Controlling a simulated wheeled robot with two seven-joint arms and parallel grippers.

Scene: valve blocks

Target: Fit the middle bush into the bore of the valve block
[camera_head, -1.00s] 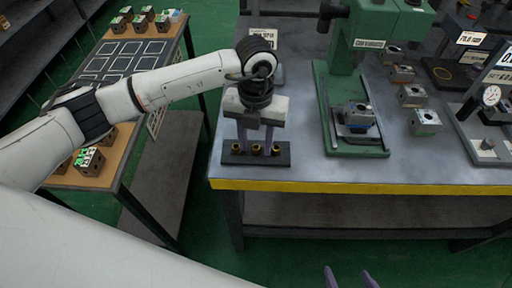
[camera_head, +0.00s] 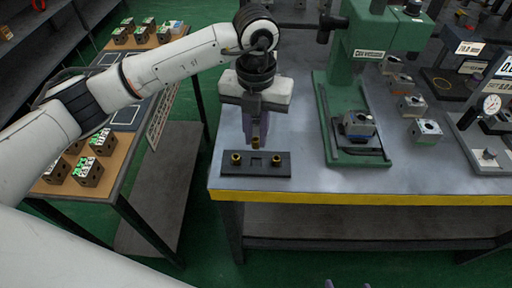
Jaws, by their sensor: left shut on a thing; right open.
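My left gripper (camera_head: 256,139) is shut on the middle bush (camera_head: 255,142), a small brass-coloured piece, and holds it just above the dark bush holder (camera_head: 270,170). Two other bushes stand in the holder, a left bush (camera_head: 236,159) and a right bush (camera_head: 277,160), with an empty square spot between them. The valve block (camera_head: 359,123) sits on the green press (camera_head: 345,150) to the right of the gripper; its bore is too small to make out clearly. My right gripper (camera_head: 347,285) shows only as fingertips at the bottom edge, open and apart from everything.
More blocks (camera_head: 411,105) stand in a row right of the press. A dial gauge stand (camera_head: 490,105) is at the far right. A wooden table (camera_head: 115,165) with several blocks is at the left. Bare grey bench top lies between holder and press.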

